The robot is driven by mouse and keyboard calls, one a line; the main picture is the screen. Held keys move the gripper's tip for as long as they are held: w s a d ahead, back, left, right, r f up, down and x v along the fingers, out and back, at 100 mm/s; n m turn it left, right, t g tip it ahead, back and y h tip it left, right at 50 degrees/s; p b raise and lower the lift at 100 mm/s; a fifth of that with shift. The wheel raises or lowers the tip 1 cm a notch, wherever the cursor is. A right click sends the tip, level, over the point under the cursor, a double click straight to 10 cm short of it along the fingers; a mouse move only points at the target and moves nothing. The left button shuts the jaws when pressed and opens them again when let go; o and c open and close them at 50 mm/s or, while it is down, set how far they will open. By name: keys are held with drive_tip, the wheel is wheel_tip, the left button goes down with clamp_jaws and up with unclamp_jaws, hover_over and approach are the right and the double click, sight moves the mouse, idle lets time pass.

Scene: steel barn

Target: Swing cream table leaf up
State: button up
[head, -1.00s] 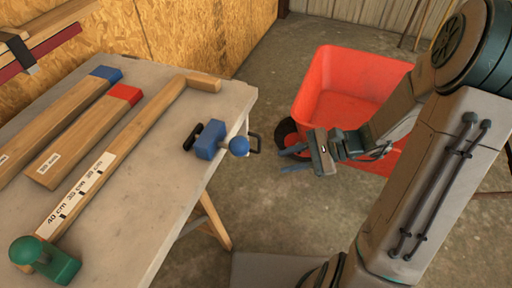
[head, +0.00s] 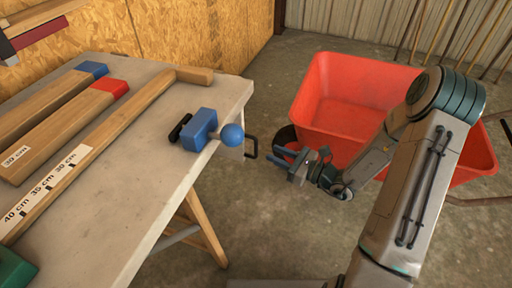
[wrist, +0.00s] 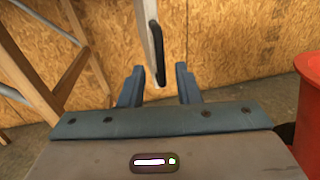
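The cream table leaf (wrist: 144,30) hangs down and shows nearly edge-on in the wrist view, with a black bar handle (wrist: 158,55) on its right face. In the head view the black handle (head: 251,148) sticks out beyond the table's right edge, and most of the leaf is hidden. My gripper (head: 281,156) is just right of the handle, apart from it, its blue fingers pointing toward the table. In the wrist view the gripper (wrist: 159,77) is open and empty, with the handle ahead, about centred between the fingertips.
The grey-topped table (head: 110,225) carries a blue clamp (head: 200,130) near the edge, wooden pieces and a green block (head: 14,270). A wooden trestle leg (head: 205,228) stands below. A red wheelbarrow (head: 345,85) stands behind my arm. Concrete floor is clear in front.

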sight(256, 156)
drive_tip(key=b+x, duration=0.1)
drive_tip(key=x, duration=0.7)
drive_tip(key=shift+d, duration=0.1)
clamp_jaws()
